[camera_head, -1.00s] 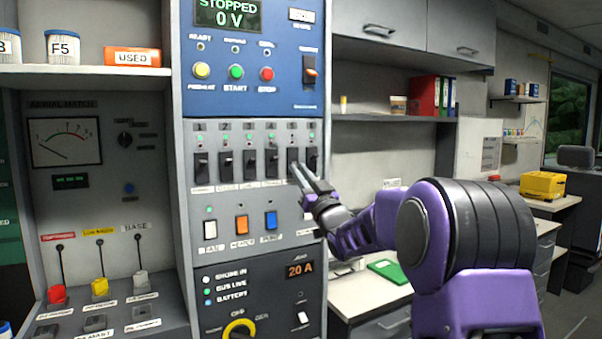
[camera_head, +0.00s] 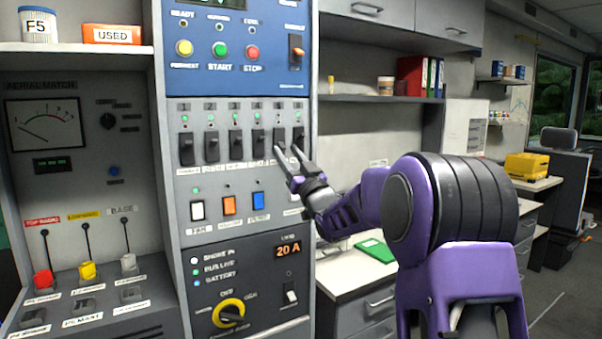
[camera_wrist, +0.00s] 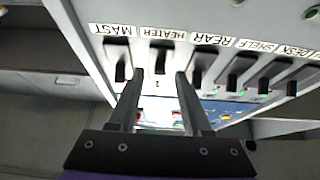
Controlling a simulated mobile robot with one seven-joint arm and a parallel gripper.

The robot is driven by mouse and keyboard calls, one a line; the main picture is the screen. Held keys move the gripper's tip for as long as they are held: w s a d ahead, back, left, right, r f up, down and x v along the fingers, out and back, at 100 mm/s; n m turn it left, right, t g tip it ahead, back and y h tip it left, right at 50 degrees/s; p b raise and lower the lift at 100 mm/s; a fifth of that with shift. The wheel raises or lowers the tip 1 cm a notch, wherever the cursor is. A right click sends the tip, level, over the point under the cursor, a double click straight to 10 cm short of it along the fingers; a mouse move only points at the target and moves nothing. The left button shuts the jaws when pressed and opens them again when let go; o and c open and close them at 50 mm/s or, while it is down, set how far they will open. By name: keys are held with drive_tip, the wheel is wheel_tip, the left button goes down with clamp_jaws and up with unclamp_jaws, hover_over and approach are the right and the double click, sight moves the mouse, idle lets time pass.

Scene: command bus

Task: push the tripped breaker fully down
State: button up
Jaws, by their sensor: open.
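A row of black breaker switches (camera_head: 211,147) runs across the grey panel under small green lamps. My gripper (camera_head: 288,150) is open, with its two fingertips up at the right end of this row. In the wrist view, my gripper (camera_wrist: 159,75) has its fingers on either side of the black breaker labelled HEATER (camera_wrist: 163,60). The MAST breaker (camera_wrist: 120,71) lies to the left of the fingers and the REAR breaker (camera_wrist: 201,68) to the right. I cannot tell from the pictures which breaker is tripped, nor whether the fingertips touch the panel.
Below the breakers are white, orange and blue rocker switches (camera_head: 229,205) and a yellow rotary knob (camera_head: 229,313). Red, yellow and white levers (camera_head: 87,271) stand at the left. A counter with a green item (camera_head: 376,251) lies right of the panel, under a shelf (camera_head: 375,98).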

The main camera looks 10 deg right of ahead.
drive_tip(key=v, duration=1.7)
drive_tip(key=shift+r, duration=0.1)
